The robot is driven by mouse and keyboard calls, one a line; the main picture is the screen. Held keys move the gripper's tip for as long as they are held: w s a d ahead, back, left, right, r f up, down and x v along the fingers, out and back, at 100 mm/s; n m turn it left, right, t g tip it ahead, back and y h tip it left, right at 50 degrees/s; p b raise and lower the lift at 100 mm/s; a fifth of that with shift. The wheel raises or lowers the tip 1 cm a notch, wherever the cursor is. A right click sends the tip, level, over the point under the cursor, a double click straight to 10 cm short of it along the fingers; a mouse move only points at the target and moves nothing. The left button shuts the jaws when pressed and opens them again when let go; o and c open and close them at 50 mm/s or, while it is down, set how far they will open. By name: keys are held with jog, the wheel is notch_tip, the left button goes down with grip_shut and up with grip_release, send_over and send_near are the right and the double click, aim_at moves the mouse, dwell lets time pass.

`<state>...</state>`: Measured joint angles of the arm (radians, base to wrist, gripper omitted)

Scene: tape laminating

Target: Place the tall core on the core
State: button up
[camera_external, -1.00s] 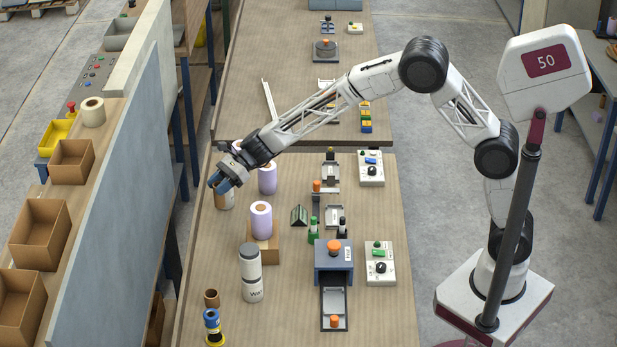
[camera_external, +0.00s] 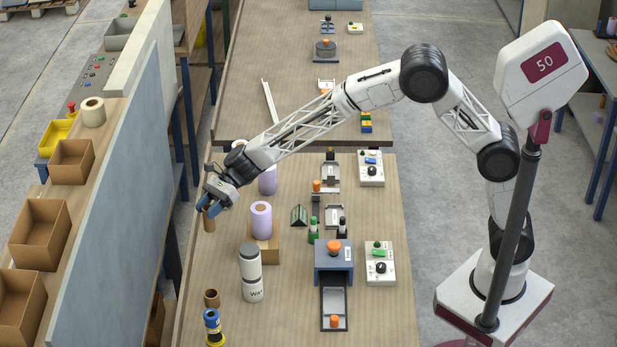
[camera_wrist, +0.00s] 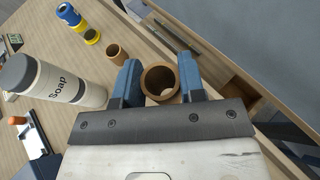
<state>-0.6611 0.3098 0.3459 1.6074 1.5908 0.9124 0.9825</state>
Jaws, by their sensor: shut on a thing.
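My gripper (camera_external: 212,205) is shut on the tall core (camera_external: 209,222), a brown tube held upright above the left side of the bench. In the wrist view, the tall core (camera_wrist: 159,69) sits between the two blue fingers of my gripper (camera_wrist: 159,76), and I look down into its open top. The core (camera_external: 212,299) is a shorter brown tube standing on the bench near the front left, apart from the tall core. It also shows in the wrist view (camera_wrist: 116,56), left of my fingers and farther off.
A blue and yellow item (camera_external: 212,325) stands just in front of the core. A white soap bottle (camera_external: 251,276) stands to its right. A grey panel (camera_external: 135,170) rises left of the bench.

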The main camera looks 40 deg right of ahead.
jog(key=s+a+r+n+g+h, duration=0.1)
jog(key=s+a+r+n+g, duration=0.2)
jog(key=s+a, duration=1)
jog(key=shift+s+g, duration=0.3)
jog(key=shift+s, duration=0.95)
jog(key=shift+a, duration=0.1)
jog(key=shift+f, duration=2.45)
jog(key=shift+f, duration=2.5)
jog(key=shift+f, duration=0.15)
jog(key=o, duration=0.9)
